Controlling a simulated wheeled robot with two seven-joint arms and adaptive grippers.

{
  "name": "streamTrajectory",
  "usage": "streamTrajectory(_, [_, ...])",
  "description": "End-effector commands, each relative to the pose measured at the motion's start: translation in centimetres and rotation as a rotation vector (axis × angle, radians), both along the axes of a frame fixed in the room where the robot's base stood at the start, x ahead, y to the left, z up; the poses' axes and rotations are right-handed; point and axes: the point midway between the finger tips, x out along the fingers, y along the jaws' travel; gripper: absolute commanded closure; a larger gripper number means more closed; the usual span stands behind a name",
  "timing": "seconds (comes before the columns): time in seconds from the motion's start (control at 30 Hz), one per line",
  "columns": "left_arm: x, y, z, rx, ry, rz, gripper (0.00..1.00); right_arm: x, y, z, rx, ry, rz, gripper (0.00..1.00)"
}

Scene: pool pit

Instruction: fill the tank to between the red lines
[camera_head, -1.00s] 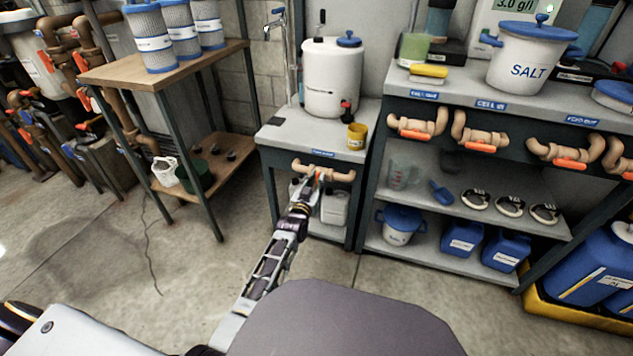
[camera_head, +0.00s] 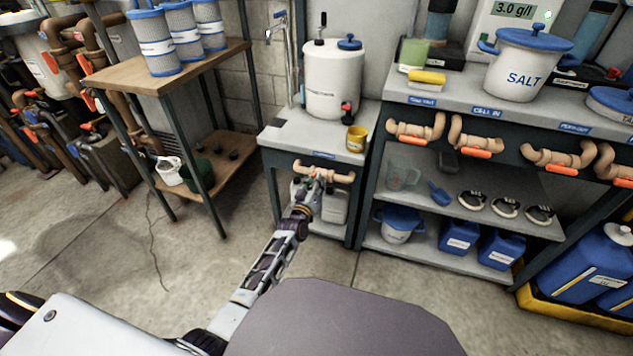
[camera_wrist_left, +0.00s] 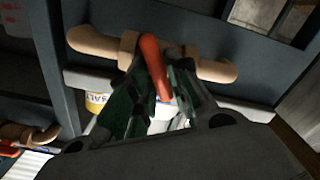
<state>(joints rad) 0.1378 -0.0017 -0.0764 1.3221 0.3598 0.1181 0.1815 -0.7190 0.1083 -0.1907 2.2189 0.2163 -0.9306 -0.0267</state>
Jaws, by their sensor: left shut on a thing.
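A white tank (camera_head: 333,85) with a blue cap and a red-handled tap (camera_head: 346,112) stands on a small grey bench (camera_head: 285,135). I cannot make out its red lines or liquid level. Under the bench top runs a tan pipe (camera_head: 342,177) with a valve. My left gripper (camera_head: 314,184) is at this valve. In the left wrist view, the dark green fingers of the gripper (camera_wrist_left: 152,92) are shut on the orange valve handle (camera_wrist_left: 152,60), which stands across the tan pipe (camera_wrist_left: 95,42). The fingers hide its lower part. My right gripper is not in view.
A tall metal faucet (camera_head: 290,60) stands beside the tank, and a yellow cup (camera_head: 357,138) is on the bench. A shelf unit (camera_head: 455,100) at the right carries a SALT bucket (camera_head: 522,70) and several similar valves. A wooden stand (camera_head: 120,80) is left; floor between is clear.

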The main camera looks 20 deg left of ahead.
Motion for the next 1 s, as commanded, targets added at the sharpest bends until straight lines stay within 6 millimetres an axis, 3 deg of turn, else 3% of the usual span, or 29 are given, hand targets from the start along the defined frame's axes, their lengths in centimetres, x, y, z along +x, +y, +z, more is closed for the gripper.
streamTrajectory(0.13, [0.03,0.07,0.05,-0.026,0.0,0.001,1.0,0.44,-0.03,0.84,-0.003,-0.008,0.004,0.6])
streamTrajectory(0.47, [0.02,0.08,0.02,-0.029,0.0,0.001,1.0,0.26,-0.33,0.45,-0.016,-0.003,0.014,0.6])
streamTrajectory(0.5, [0.02,0.08,0.02,-0.029,0.0,0.001,0.79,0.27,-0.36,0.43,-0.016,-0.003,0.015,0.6])
streamTrajectory(0.63, [0.02,0.07,0.02,-0.029,0.0,0.001,0.64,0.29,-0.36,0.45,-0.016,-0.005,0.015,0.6])
streamTrajectory(1.0, [-0.06,0.04,-0.02,-0.028,0.001,0.0,0.64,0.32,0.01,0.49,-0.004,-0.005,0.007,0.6])
